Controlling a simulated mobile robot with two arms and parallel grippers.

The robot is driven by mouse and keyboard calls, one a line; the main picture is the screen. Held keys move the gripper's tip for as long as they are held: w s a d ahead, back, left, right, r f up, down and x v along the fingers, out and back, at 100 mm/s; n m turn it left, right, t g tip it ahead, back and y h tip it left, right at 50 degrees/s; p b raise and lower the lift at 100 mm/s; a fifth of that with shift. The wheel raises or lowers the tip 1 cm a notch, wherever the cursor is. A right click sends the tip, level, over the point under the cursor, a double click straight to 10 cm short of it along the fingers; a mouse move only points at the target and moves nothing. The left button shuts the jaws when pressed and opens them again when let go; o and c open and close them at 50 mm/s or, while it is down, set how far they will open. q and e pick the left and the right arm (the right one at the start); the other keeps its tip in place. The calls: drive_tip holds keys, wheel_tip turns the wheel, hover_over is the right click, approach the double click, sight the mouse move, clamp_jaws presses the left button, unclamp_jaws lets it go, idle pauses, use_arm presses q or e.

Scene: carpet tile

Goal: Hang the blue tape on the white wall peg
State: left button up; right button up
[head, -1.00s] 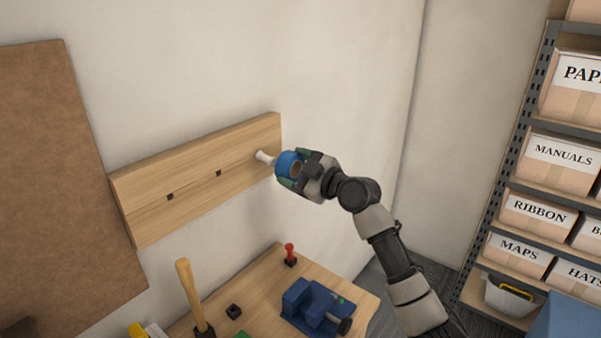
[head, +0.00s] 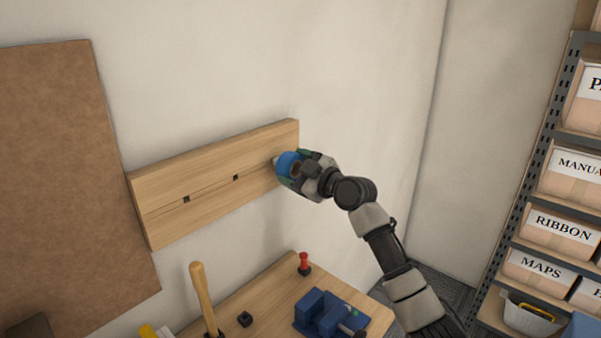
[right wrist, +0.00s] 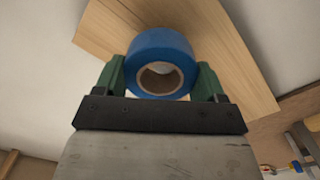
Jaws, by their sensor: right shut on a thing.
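The blue tape (head: 288,160) is a thick ring held by my right gripper (head: 293,172) at the right end of the wooden wall board. In the right wrist view the tape (right wrist: 160,42) sits between the two green fingers of the right gripper (right wrist: 161,80), which press on its sides. A pale end of the white wall peg (right wrist: 162,69) shows through the tape's brown core. In the head view the tape and gripper hide nearly all of the peg. How far the ring is over the peg, I cannot tell. My left gripper is not in view.
The wooden board (head: 215,195) has two dark square holes. Below, a workbench (head: 268,292) carries a blue vise (head: 322,312), a red-handled tool (head: 304,262) and an upright wooden handle (head: 203,297). A shelf of labelled boxes (head: 563,228) stands at right.

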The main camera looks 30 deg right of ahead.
drive_tip(key=shift+b+x, duration=0.8)
drive_tip(key=shift+x, duration=0.75)
drive_tip(key=shift+f+b, duration=0.55)
drive_tip(key=shift+b, duration=0.15)
drive_tip(key=o, duration=1.1)
